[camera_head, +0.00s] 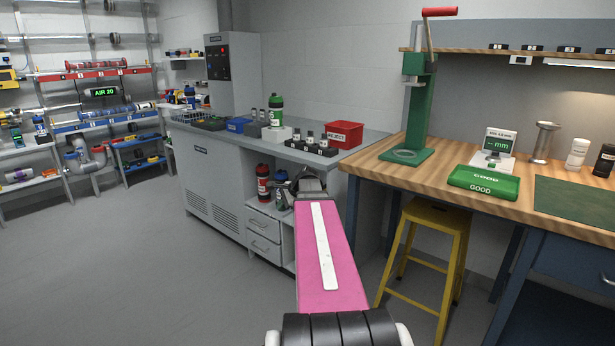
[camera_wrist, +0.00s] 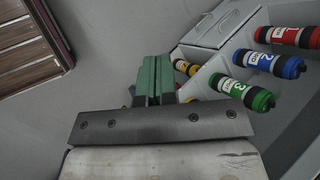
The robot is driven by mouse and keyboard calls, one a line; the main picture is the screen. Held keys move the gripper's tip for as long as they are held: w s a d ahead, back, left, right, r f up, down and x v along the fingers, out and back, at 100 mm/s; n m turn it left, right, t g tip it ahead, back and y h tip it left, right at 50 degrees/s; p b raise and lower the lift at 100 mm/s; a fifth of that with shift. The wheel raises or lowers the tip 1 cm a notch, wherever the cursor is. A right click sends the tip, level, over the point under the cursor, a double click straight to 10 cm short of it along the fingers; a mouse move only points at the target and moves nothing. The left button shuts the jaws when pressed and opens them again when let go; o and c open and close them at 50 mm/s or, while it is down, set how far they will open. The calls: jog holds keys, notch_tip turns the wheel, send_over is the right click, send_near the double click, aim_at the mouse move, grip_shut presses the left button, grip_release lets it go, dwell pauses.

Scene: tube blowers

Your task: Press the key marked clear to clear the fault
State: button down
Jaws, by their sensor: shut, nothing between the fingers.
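I cannot make out a key marked clear in either view. A tall grey cabinet (camera_head: 234,72) at the back, left of centre in the head view, carries a dark panel (camera_head: 218,63) with small red lights. Its keys and lettering are too small to read. My gripper (camera_head: 290,185) is in front of the grey counter in the head view, well short of the cabinet and partly hidden by my pink arm. In the wrist view my gripper's green fingers (camera_wrist: 153,78) are together, with nothing seen between them.
Numbered bottles, including a green one (camera_wrist: 242,93), show beside the fingers in the wrist view. A yellow stool (camera_head: 433,216) stands right of my arm. The floor at left is clear.

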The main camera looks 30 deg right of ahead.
jog(key=s+a+f+n+g+h, duration=0.2)
jog(key=s+a+f+n, duration=0.6)
jog(key=a, duration=0.3)
jog(key=s+a+f+n+g+h, duration=0.2)
jog(key=s+a+f+n+g, duration=0.1)
jog(key=s+a+f+n, duration=0.5)
jog(key=a+f+n, duration=0.1)
jog(key=a+n, duration=0.1)
jog(key=shift+a+f+g+h, duration=0.3)
jog(key=shift+a+f, duration=0.1)
jog(key=shift+w, duration=0.2)
